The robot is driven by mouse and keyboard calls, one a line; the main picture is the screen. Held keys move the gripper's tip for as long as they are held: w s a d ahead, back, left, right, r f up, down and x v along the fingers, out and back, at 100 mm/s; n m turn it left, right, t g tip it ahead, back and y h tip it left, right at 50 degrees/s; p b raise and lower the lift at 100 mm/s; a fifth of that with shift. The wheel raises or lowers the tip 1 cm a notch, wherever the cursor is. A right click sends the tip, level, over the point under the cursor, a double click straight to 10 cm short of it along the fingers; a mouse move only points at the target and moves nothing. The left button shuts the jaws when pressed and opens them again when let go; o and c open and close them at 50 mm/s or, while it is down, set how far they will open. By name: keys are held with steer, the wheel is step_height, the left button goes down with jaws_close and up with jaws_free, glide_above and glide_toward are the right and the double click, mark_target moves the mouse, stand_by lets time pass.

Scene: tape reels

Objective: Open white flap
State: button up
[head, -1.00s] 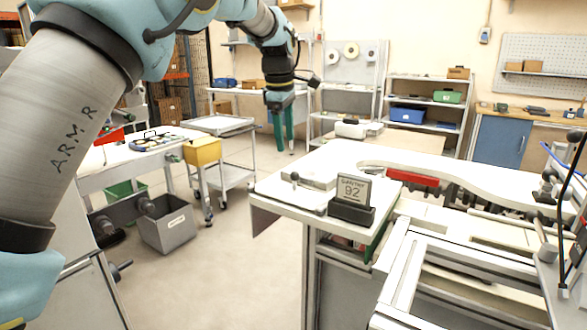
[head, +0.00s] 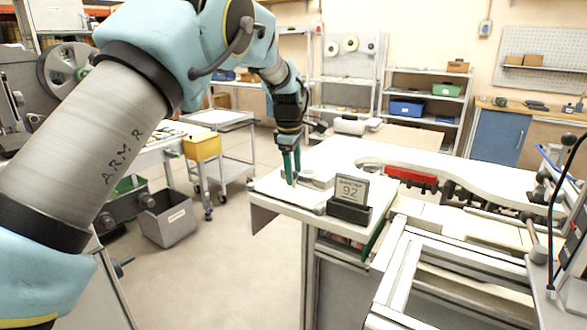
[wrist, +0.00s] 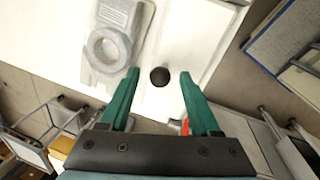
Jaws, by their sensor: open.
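The white flap (wrist: 190,45) is a flat pale panel in the worktop, with a dark round knob (wrist: 160,76) standing on it. In the head view the flap (head: 300,197) lies flat at the left end of the white table. My gripper (wrist: 158,80) has green fingers spread apart, and the knob shows in the gap between their tips. In the head view my gripper (head: 291,178) points down over the flap and hides the knob. Contact between fingers and knob cannot be told.
A grey raised piece with a ring (wrist: 108,46) lies beside the flap. A stand with a sign reading 92 (head: 350,195) is to the right of my gripper. A wheeled cart (head: 225,150) stands left of the table, with open floor before it.

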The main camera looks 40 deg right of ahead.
jaws_close()
stand_by(0.5)
stand_by(0.9)
